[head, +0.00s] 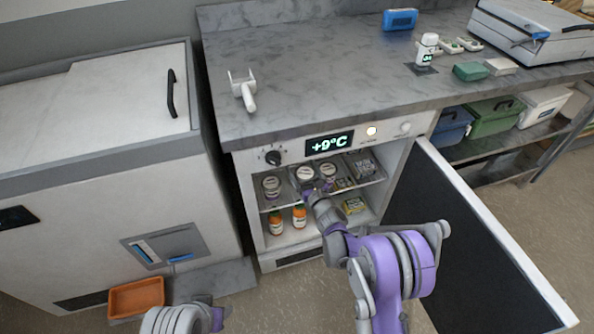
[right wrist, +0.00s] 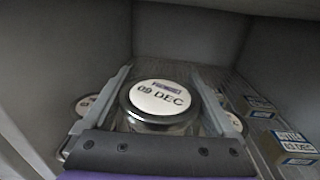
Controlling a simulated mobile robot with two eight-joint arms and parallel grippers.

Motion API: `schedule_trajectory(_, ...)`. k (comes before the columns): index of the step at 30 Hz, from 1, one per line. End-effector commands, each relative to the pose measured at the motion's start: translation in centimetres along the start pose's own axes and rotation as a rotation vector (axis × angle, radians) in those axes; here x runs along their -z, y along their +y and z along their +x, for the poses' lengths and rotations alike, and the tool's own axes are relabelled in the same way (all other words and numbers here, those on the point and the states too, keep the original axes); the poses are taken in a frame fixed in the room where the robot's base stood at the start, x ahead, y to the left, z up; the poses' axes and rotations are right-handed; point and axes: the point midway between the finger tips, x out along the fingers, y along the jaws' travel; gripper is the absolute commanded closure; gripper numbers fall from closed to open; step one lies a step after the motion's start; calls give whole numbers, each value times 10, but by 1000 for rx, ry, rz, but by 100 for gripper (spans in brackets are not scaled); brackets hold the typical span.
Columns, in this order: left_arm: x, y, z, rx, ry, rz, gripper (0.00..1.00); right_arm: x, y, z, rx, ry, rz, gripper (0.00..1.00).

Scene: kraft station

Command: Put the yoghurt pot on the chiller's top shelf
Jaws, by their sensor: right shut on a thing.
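The yoghurt pot (right wrist: 160,100) has a white lid reading "09 DEC". In the right wrist view it sits between the two fingers of my right gripper (right wrist: 162,80), which is shut on it. In the head view my right gripper (head: 306,181) reaches into the open chiller (head: 248,200) at the level of the top shelf (head: 368,180), with the lidded pot (head: 305,173) in it. Whether the pot's base touches the shelf is hidden. My left gripper is out of view; only part of my left arm shows at the bottom.
Other lidded pots stand left (head: 271,184) and right (head: 328,170) of the held one. Dated packets (right wrist: 297,142) lie on the right. The open chiller door (head: 450,235) stands right of my arm.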

Motion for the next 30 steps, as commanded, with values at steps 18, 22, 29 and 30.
schedule_trajectory(18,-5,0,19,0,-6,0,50,36,-4,52,0,0,1,74)
schedule_trajectory(22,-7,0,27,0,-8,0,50,60,-5,52,0,0,0,74)
schedule_trajectory(29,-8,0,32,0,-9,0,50,70,-5,56,0,0,0,74)
schedule_trajectory(30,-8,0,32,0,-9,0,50,70,-5,56,0,-1,0,74)
